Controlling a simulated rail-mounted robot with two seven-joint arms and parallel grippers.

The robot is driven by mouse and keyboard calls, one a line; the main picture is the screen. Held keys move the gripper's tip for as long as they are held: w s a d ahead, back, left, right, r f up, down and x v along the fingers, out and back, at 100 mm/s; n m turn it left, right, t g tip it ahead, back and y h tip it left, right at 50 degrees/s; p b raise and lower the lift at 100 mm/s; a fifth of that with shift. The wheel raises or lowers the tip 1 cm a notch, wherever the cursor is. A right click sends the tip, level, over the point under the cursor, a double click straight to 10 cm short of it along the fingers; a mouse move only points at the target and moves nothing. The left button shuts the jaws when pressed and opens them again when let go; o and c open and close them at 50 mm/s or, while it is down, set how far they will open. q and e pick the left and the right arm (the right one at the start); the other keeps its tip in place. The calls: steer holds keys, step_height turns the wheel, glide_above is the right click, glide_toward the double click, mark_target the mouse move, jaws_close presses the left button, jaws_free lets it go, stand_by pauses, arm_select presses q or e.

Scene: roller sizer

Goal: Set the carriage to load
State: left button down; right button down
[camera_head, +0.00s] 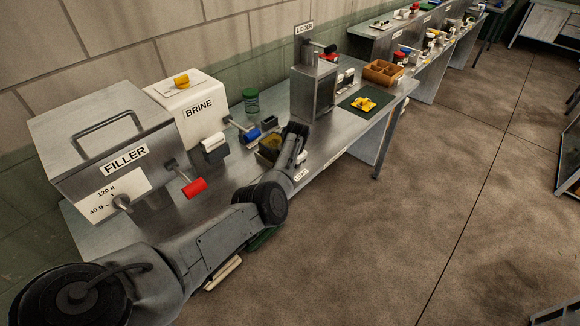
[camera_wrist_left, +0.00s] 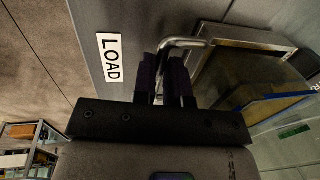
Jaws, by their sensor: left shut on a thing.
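The carriage (camera_wrist_left: 248,42), an open box with a metal rim and dull yellow inside, fills the right of the left wrist view. In the head view its yellowish part (camera_head: 268,148) shows beside my left wrist. A bent metal handle (camera_wrist_left: 186,43) sticks out from its side. My left gripper (camera_wrist_left: 165,70) is shut on this handle; its fingertips stand around the bar. In the head view the left gripper (camera_head: 294,135) is at the table's front edge, partly hiding the carriage. A white LOAD label (camera_head: 301,174) is on that edge; it also shows in the left wrist view (camera_wrist_left: 110,57). My right gripper is out of view.
The FILLER box (camera_head: 95,130) with a red-handled lever (camera_head: 193,187) and the BRINE box (camera_head: 185,100) stand at left. A metal upright machine (camera_head: 312,90) stands behind the gripper. A green jar (camera_head: 251,100) is behind.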

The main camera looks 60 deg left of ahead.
arm_select(q)
steer(key=shift+f, duration=0.15)
steer(key=c, duration=1.3)
jaws_free()
steer(key=shift+w, duration=0.3)
steer(key=shift+c, duration=0.2)
steer(key=shift+o, duration=0.9)
steer(key=shift+s, duration=0.1)
steer(key=shift+r, duration=0.35)
step_height(320, 180, up, 13)
steer(key=d+p, duration=0.2)
steer(key=shift+w+d+p, duration=0.3)
steer(key=shift+w+p, duration=0.05)
